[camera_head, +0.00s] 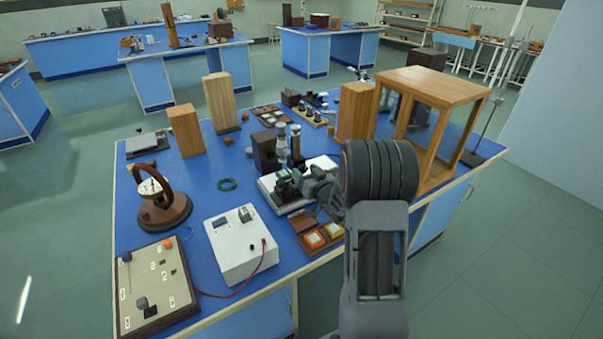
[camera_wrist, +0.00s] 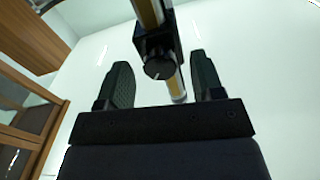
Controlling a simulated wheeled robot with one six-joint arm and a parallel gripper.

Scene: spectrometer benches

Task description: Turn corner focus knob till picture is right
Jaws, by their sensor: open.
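A round black knob (camera_wrist: 160,68) with a pale line on its face shows in the wrist view. It sits on a dark block (camera_wrist: 157,42) on a gold-and-grey tube. My gripper (camera_wrist: 163,72) is open, with one finger to each side of the knob. A gap shows between each finger and the knob, so neither appears to touch it. In the head view my arm hides part of the bench, and the fingers and this knob cannot be made out clearly. A white-based instrument (camera_head: 267,192) stands beside my arm there.
A wooden frame case (camera_head: 437,84) stands close behind my arm. A tall wooden block (camera_head: 220,102), a white box (camera_head: 238,252) with a red lead, a knobbed panel (camera_head: 150,285) and a round brown-based meter (camera_head: 165,212) stand on the blue bench. Bare blue top lies between them.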

